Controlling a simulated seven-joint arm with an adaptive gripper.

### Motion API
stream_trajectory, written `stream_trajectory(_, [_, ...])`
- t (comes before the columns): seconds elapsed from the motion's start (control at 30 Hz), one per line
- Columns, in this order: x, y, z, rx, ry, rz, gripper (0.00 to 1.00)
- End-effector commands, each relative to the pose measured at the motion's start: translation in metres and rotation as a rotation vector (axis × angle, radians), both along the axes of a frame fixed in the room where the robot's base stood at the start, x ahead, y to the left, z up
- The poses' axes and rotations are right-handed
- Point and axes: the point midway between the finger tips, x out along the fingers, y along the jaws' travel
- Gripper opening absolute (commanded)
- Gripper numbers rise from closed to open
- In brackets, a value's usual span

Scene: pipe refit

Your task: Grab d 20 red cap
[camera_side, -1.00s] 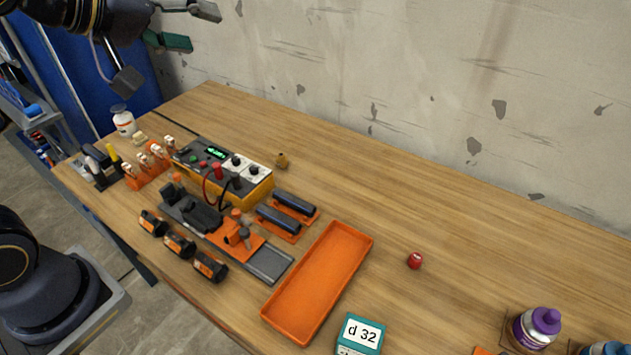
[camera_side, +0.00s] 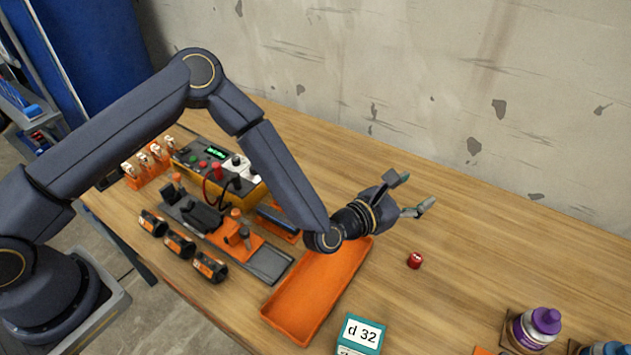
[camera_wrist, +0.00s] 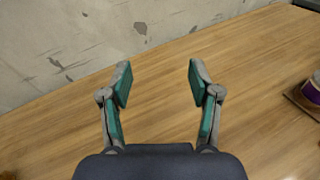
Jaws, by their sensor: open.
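A small red cap (camera_side: 415,260) rests on the wooden table, right of the orange tray (camera_side: 318,292). Its marking is too small to read. My gripper (camera_side: 418,193) is open and empty above the table, up and behind the cap in the side view. In the wrist view, my gripper (camera_wrist: 158,84) shows two spread fingers with teal pads and only bare table and wall between and beyond them. The red cap does not show in the wrist view.
A teal box labelled d 32 (camera_side: 360,335) stands by the tray's front end. A purple-capped bottle (camera_side: 537,327) stands at the lower right. Clamps and a control box (camera_side: 215,168) fill the left. The concrete wall (camera_side: 450,80) borders the table's back.

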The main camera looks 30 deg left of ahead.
Motion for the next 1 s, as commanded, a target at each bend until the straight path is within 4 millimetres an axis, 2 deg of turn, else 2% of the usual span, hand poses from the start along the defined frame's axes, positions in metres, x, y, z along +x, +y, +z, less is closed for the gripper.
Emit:
stream_trajectory(0.03, [-0.014, -0.007, -0.036, -0.017, 0.072, 0.003, 0.62])
stream_trajectory(0.1, [-0.032, -0.015, -0.075, -0.032, 0.156, 0.001, 0.62])
stream_trajectory(0.2, [-0.056, -0.021, -0.113, -0.04, 0.243, -0.005, 0.62])
stream_trajectory(0.3, [-0.069, -0.023, -0.134, -0.037, 0.287, -0.01, 0.62])
stream_trajectory(0.4, [-0.065, -0.028, -0.144, -0.033, 0.297, -0.012, 0.62])
stream_trajectory(0.57, [-0.054, -0.034, -0.149, -0.031, 0.296, -0.014, 0.62])
stream_trajectory(0.8, [-0.03, -0.051, -0.163, -0.031, 0.295, -0.015, 0.62])
stream_trajectory(1.0, [-0.015, -0.057, -0.169, -0.03, 0.296, -0.016, 0.62])
